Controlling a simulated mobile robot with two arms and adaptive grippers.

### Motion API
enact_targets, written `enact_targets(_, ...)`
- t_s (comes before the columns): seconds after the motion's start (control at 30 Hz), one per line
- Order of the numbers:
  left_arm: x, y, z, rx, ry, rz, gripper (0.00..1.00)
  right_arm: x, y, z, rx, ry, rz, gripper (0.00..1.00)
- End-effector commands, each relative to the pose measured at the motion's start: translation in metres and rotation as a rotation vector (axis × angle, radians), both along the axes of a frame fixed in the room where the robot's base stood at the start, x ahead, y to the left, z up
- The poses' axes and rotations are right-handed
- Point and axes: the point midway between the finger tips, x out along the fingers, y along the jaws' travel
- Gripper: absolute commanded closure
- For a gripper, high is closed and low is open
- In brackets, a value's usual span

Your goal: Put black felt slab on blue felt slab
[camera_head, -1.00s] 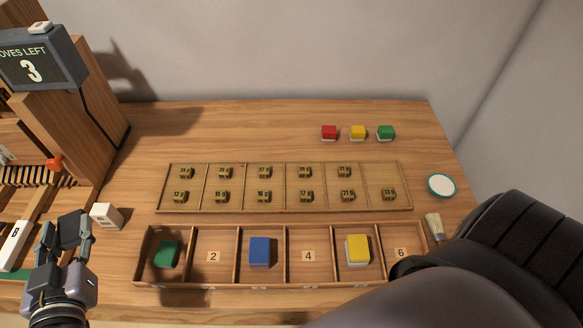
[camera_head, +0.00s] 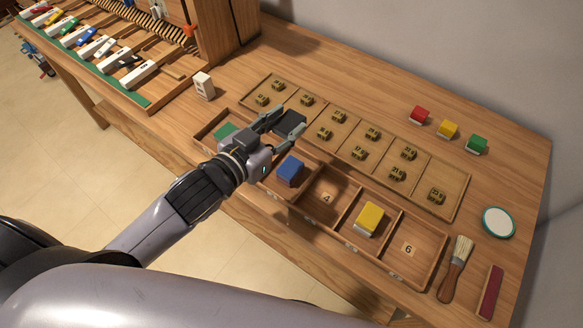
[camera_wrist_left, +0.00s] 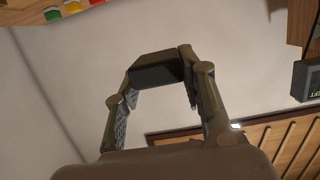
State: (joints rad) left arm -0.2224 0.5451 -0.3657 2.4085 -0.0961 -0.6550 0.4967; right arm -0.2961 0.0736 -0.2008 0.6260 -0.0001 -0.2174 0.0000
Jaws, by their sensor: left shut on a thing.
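My left gripper (camera_head: 283,130) is shut on the black felt slab (camera_head: 290,122), which is held between its fingertips above the trays. The slab also shows between the fingers in the left wrist view (camera_wrist_left: 157,71). The blue felt slab (camera_head: 290,169) sits in a compartment of the front tray, to the lower right of the held slab in the head view and apart from it. My right gripper is not in view.
The front tray (camera_head: 329,223) also holds a green slab (camera_head: 225,131) and a yellow slab (camera_head: 369,217). Behind it lies a tray of small brass pieces (camera_head: 373,133). A brush (camera_head: 455,266), a round white disc (camera_head: 498,222) and a dark red bar (camera_head: 490,292) lie at right.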

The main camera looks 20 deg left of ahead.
Motion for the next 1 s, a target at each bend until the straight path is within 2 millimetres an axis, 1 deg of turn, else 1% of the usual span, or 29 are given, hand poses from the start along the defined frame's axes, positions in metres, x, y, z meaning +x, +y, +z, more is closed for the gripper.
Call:
enact_targets(0.03, 0.000, 0.000, -0.018, -0.001, 0.008, 0.002, 0.81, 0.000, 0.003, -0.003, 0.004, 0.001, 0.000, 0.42)
enact_targets(0.1, -0.001, 0.000, -0.037, -0.002, 0.007, 0.001, 0.81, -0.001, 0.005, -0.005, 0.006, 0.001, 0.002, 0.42)
enact_targets(0.2, -0.001, 0.000, -0.062, -0.001, 0.005, 0.002, 0.81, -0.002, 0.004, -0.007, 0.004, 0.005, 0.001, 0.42)
enact_targets(0.33, -0.001, 0.000, -0.086, -0.003, 0.003, 0.002, 0.81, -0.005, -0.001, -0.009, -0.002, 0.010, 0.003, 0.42)
enact_targets(0.57, 0.000, 0.000, -0.106, -0.002, 0.000, 0.001, 0.81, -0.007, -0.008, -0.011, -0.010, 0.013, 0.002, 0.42)
enact_targets(0.7, 0.000, 0.000, -0.129, -0.002, 0.001, 0.003, 0.81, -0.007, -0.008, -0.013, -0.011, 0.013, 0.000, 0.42)
enact_targets(0.8, 0.000, 0.000, -0.140, -0.003, 0.000, 0.002, 0.81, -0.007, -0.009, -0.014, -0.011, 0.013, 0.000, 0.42)
enact_targets(1.0, -0.001, 0.000, -0.142, -0.001, -0.001, 0.000, 0.81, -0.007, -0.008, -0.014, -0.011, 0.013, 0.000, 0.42)
